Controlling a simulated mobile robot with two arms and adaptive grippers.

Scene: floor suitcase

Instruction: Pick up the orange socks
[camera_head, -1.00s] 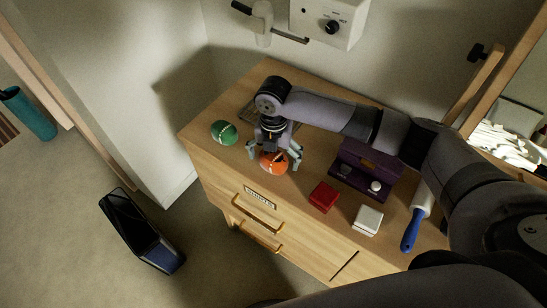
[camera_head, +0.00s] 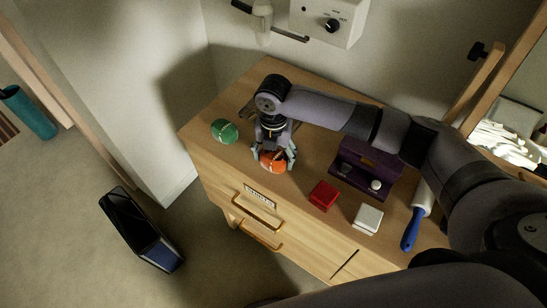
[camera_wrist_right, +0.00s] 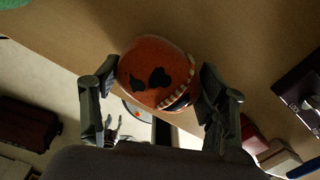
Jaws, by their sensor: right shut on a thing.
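The orange socks (camera_head: 272,164) are a rolled ball with a dark pattern and a striped band, on the wooden dresser top near its front edge. My right gripper (camera_head: 274,157) reaches down over them, with its fingers closed on both sides. In the right wrist view the orange socks (camera_wrist_right: 158,75) sit between the two fingers of the right gripper (camera_wrist_right: 160,95), which press against their sides. I cannot tell whether the socks are lifted off the dresser.
A green sock ball (camera_head: 224,131) lies just left of the gripper. To the right are a red box (camera_head: 323,195), a white box (camera_head: 367,219), a purple case (camera_head: 366,168) and a blue-handled lint roller (camera_head: 412,230). An open dark suitcase (camera_head: 143,235) stands on the floor.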

